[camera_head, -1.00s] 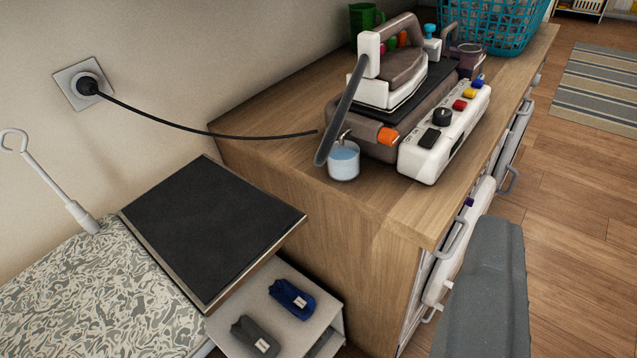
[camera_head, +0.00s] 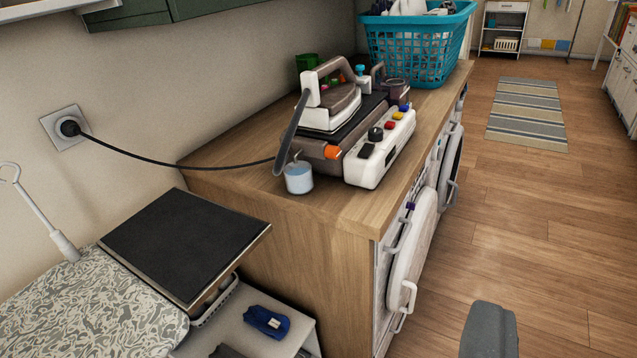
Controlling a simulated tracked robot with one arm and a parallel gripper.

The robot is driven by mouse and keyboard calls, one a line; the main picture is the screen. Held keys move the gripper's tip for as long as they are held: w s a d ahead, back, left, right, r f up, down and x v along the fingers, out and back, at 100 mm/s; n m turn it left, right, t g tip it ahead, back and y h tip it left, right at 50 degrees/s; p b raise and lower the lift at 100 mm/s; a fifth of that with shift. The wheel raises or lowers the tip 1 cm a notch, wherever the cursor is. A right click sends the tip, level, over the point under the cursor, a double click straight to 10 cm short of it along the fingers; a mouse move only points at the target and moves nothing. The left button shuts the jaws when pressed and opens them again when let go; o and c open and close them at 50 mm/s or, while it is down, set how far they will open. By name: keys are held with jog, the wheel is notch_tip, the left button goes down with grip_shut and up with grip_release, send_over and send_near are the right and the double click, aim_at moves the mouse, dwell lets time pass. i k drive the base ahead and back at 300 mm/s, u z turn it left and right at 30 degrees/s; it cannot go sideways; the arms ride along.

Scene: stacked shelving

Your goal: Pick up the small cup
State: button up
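A small cup (camera_head: 299,178), pale blue and whitish, stands upright on the near left part of the wooden counter top. It is just in front of the steam iron's station, and the dark iron cord hangs down close behind it. Another small cup-like vessel, brownish purple (camera_head: 396,90), stands behind the iron, partly hidden. A green mug (camera_head: 308,64) is at the back by the wall, mostly covered by the iron. No gripper fingers show; only a grey piece that seems to be my own arm is at the bottom right, well apart from the cup.
The iron (camera_head: 332,108) rests on its station beside a white control box (camera_head: 381,148) with coloured knobs. A teal laundry basket (camera_head: 418,50) stands at the counter's far end. A black-topped board (camera_head: 184,240) is at the front left.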

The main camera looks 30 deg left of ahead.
aim_at(299, 177)
jog(key=i, duration=1)
